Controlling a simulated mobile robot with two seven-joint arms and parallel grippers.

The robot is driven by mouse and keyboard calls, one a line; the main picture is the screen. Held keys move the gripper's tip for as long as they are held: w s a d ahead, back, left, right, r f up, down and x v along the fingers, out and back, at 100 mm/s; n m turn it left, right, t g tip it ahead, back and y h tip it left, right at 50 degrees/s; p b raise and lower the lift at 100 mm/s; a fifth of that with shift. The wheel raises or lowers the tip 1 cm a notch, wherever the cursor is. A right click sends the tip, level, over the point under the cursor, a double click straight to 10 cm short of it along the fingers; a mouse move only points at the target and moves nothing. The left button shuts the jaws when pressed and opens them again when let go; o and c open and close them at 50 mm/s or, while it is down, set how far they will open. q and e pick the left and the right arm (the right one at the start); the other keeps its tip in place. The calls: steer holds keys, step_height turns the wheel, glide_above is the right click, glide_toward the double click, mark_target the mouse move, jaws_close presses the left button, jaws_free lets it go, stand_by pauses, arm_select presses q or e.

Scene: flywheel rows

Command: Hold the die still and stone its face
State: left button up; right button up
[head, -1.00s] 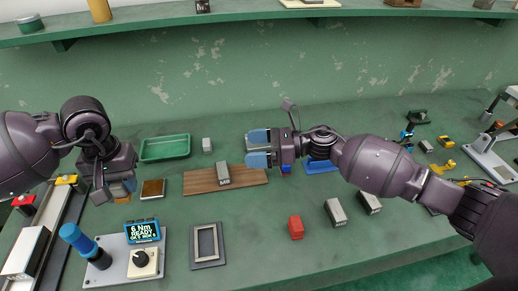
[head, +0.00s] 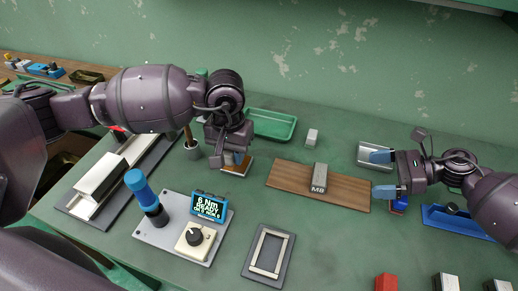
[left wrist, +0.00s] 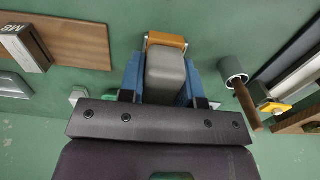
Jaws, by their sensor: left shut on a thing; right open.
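A grey block marked M8 (head: 318,178), which looks like the die, stands on the brown wooden board (head: 345,193). It shows at the upper left of the left wrist view (left wrist: 25,48). My left gripper (head: 236,158) is shut on a grey block with rounded edges (left wrist: 166,75), held between its blue fingers, left of the board. I cannot tell whether the held block touches the pad. My right gripper (head: 382,174) is open and empty at the board's right end, apart from the M8 block.
A green tray (head: 268,124) and a small pale block (head: 312,137) lie behind the board. A control plate with a display (head: 210,208) and a grey frame (head: 268,252) stand in front. A metal tray (head: 373,156) sits beside my right gripper, a blue holder (head: 455,222) further right.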

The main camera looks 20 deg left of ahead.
mark_target(330, 177)
arm_select(q)
steer(key=w+d+r+m, duration=0.1)
steer(key=w+d+m, duration=0.1)
steer(key=d+m, duration=0.5)
steer(key=w+d+r+m, duration=0.2)
steer(key=d+m, duration=0.5)
steer(key=m, duration=0.8)
steer(key=w+d+r+m, duration=0.1)
steer(key=w+d+m, duration=0.1)
steer(key=d+m, duration=0.5)
steer(key=m, duration=0.4)
steer(key=shift+w+r, duration=0.25)
steer(key=shift+r, duration=0.05)
arm_select(e)
steer(key=x, duration=1.2)
